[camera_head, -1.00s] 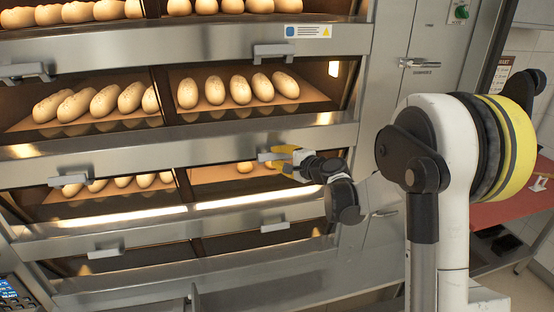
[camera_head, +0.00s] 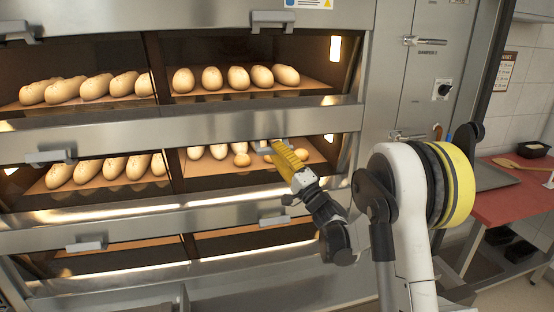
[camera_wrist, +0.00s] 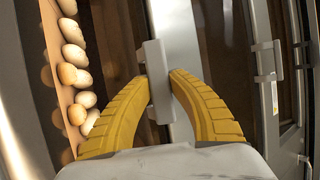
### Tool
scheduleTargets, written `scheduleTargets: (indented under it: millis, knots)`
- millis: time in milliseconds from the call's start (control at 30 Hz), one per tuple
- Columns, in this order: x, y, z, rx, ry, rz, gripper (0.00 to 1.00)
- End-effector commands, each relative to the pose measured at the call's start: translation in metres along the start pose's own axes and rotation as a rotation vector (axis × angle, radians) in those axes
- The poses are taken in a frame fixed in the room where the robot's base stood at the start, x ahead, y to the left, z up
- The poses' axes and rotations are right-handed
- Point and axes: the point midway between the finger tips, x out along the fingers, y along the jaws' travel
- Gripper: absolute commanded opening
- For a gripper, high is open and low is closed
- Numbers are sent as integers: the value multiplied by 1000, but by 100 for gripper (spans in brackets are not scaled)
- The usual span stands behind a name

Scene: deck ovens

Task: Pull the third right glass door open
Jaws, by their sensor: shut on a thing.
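The third right glass door (camera_head: 225,178) is on the right of the third deck from the top, with pale loaves behind it. Its silver handle (camera_wrist: 158,82) stands between the yellow fingers of my gripper (camera_wrist: 158,88). My gripper (camera_head: 278,152) is shut on this handle and partly hides it in the head view. The handle sits a little low against its left neighbour, so the door seems tilted slightly outward; how far I cannot tell.
The left third-deck handle (camera_head: 50,156) and the lower right handle (camera_head: 275,220) are close by. Loaves (camera_wrist: 76,76) lie left of my fingers in the wrist view. A red table (camera_head: 500,205) with a tray stands at the right.

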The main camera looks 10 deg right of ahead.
Motion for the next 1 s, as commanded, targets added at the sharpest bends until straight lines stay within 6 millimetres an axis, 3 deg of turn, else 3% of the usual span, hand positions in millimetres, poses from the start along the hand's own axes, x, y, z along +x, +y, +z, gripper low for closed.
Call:
scheduleTargets:
  millis: [700, 733, 800, 1000]
  knots:
    - [1, 4, 0, -28, -1, -70, 0]
    - [1, 4, 0, -28, -1, -70, 30]
    - [0, 4, 0, -28, -1, -70, 47]
    - [0, 4, 0, -28, -1, -69, 47]
